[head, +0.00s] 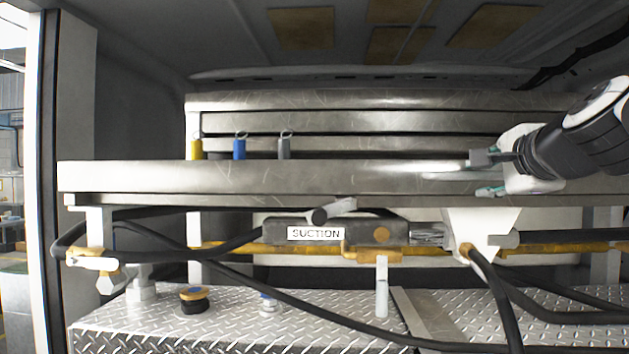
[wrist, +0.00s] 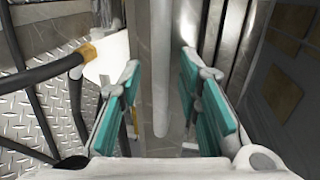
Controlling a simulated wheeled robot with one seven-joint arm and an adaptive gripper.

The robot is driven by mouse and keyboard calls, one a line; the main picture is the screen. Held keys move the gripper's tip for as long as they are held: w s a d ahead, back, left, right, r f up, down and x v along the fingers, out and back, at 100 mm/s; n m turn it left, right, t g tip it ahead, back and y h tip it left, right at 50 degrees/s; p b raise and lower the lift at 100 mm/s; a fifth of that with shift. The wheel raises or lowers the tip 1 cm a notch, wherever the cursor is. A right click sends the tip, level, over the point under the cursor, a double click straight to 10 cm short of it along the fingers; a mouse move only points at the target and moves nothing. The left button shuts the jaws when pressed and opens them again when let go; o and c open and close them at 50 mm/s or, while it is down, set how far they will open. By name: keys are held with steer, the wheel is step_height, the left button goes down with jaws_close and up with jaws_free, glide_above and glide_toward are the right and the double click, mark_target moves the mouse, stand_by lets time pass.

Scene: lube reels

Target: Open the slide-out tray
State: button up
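The slide-out tray (head: 260,177) is a long scratched metal tray running across the head view. My gripper (head: 484,175) is at the right part of its front face, one finger at the top edge and one near the bottom edge. In the wrist view, my gripper (wrist: 160,75) has its two teal-padded fingers apart, with the tray's front (wrist: 161,40) between them. A gap shows on each side, so the fingers are not closed on it. Whether a fingertip touches the tray is unclear.
Below are a SUCTION-labelled unit (head: 330,232), black hoses (head: 300,307) and a diamond-plate deck (head: 140,330). A white post (head: 68,180) stands at the left.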

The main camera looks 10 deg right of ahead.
steer(key=shift+w, duration=0.15)
steer(key=shift+c, duration=0.2)
jaws_close()
